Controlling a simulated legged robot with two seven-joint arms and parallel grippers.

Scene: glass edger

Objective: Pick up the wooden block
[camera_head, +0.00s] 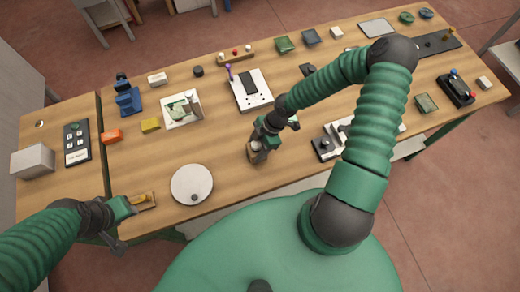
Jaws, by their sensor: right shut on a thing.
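My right gripper (259,144) points down at the front middle of the table. It is shut on a small brown wooden block (253,156), partly hidden by the gripper. I cannot tell whether the block touches the tabletop. My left gripper (129,206) is at the front left edge of the table, beside a small wooden piece with a yellow part on it (145,201). Whether its fingers are open or shut does not show clearly.
A white round disc (192,184) lies left of the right gripper. A white panel with a dark screen (250,89) lies behind it. A grey and black device (325,147) stands close on its right. Bare wood lies between the disc and panel.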

